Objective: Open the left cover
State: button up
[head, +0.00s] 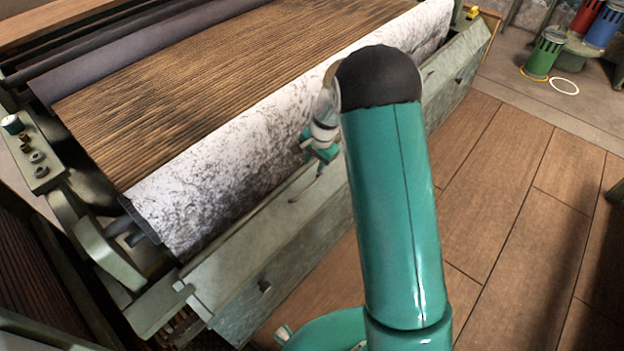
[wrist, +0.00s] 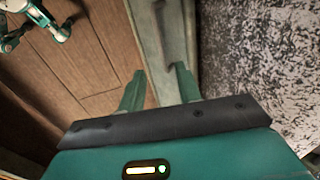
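A long grey-green cover (head: 240,240) runs along the front of the machine, below the white speckled roll. A small dark knob (head: 265,286) sits on its front face near the left end. My gripper (head: 320,158) hangs over the cover near its middle, partly hidden behind my arm. In the wrist view my gripper (wrist: 158,84) has its two green fingers spread, with nothing between them. The cover (wrist: 176,55) lies beneath and beyond the fingers, with a slim dark handle (wrist: 160,20) ahead of them. I cannot tell how high the fingers are above it.
The speckled roll (head: 220,175) lies close beside my gripper. Brown ribbed material (head: 200,80) stretches behind it. A control box (head: 35,160) is at the left end. Wooden floor (head: 520,190) is clear at right. Green, red and blue canisters (head: 545,55) stand at the far right.

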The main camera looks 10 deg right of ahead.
send_near(308, 188)
jog(key=f, duration=0.2)
jog(key=w+f, duration=0.1)
jog(key=f, duration=0.5)
jog(key=shift+w+a, duration=0.2)
jog(key=shift+a, duration=0.15)
jog(key=shift+r, duration=0.1)
jog(key=shift+c, duration=0.4)
grip_shut()
